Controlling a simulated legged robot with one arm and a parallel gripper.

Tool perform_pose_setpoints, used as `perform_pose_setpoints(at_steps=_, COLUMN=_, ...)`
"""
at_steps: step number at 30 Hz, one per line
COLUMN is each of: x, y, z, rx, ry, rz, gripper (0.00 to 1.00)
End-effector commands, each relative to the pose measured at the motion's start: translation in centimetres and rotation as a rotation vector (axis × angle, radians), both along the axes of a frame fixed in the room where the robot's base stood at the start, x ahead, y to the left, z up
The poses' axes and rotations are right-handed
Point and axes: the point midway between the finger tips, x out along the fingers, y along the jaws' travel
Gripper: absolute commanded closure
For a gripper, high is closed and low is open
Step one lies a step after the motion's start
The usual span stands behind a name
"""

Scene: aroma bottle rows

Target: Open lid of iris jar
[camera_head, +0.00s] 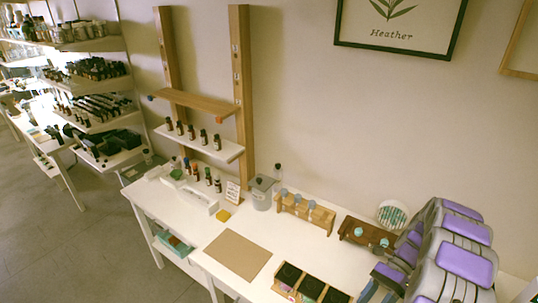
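No label reading iris can be made out, so I cannot tell which vessel is the iris jar. My grey and purple arm is folded at the right, above the table. Its gripper end is not clearly visible, and nothing can be seen held.
A brown mat (237,255) lies on the white table. A wooden rack with vials (305,212) and a dark wooden stand (366,235) are behind. Small bottles line a wall shelf (211,147) and a white tray (197,200). Stocked shelves (97,117) stand left.

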Motion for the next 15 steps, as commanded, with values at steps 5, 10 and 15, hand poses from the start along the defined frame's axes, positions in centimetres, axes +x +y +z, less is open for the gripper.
perform_pose_setpoints(at_steps=5, x=-0.2, y=1.1, z=1.5, rx=-0.006, ry=-0.055, rz=0.049, gripper=0.43)
perform_pose_setpoints(at_steps=10, x=-0.5, y=2.6, z=3.4, rx=-0.014, ry=-0.129, rz=0.119, gripper=0.43)
perform_pose_setpoints(at_steps=15, x=-1.6, y=4.9, z=6.0, rx=-0.025, ry=-0.242, rz=0.23, gripper=0.43)
